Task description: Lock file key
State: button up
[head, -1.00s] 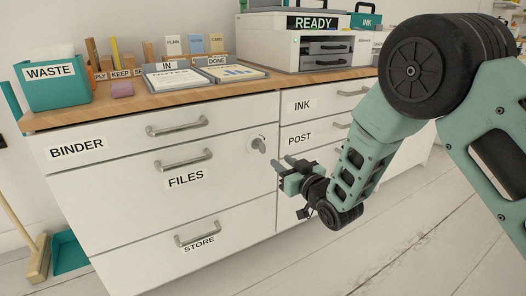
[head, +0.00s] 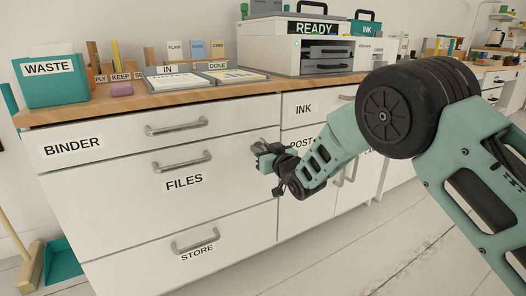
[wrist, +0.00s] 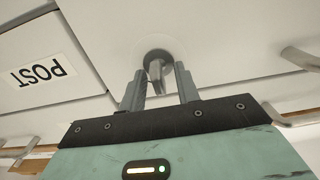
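The file key (wrist: 155,70) sits in a round lock plate (wrist: 151,52) on the cabinet front, seen in the wrist view. My gripper (wrist: 160,76) is open, with one finger on each side of the key's grip and a visible gap at least on the right. Whether either finger touches the key I cannot tell. In the head view my gripper (head: 262,150) is at the right end of the FILES drawer (head: 120,188) and hides the key and lock. The FILES drawer is shut.
The BINDER drawer (head: 105,130) is above and the STORE drawer (head: 120,258) below, both shut. The POST label (wrist: 43,75) and a drawer handle (wrist: 300,58) flank the lock in the wrist view. The desktop above holds trays, a waste bin (head: 52,78) and a printer (head: 318,50).

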grip_shut()
jog(key=m+p, duration=0.2)
jog(key=m, duration=0.1)
jog(key=shift+w+d+r, duration=0.1)
jog(key=shift+d+r, duration=0.05)
jog(key=m+p, duration=0.1)
jog(key=m, duration=0.2)
jog(key=shift+d+m+p, duration=0.1)
jog(key=shift+m+p, duration=0.2)
jog(key=shift+p, duration=0.05)
jog(key=m, duration=0.3)
jog(key=m+p, duration=0.1)
jog(key=m, duration=0.3)
jog(key=f+m, duration=0.1)
jog(key=m, duration=0.3)
jog(key=shift+w+p, duration=0.1)
jog(key=shift+p, duration=0.3)
jog(key=shift+d+m, duration=0.1)
jog(key=shift+m, duration=0.2)
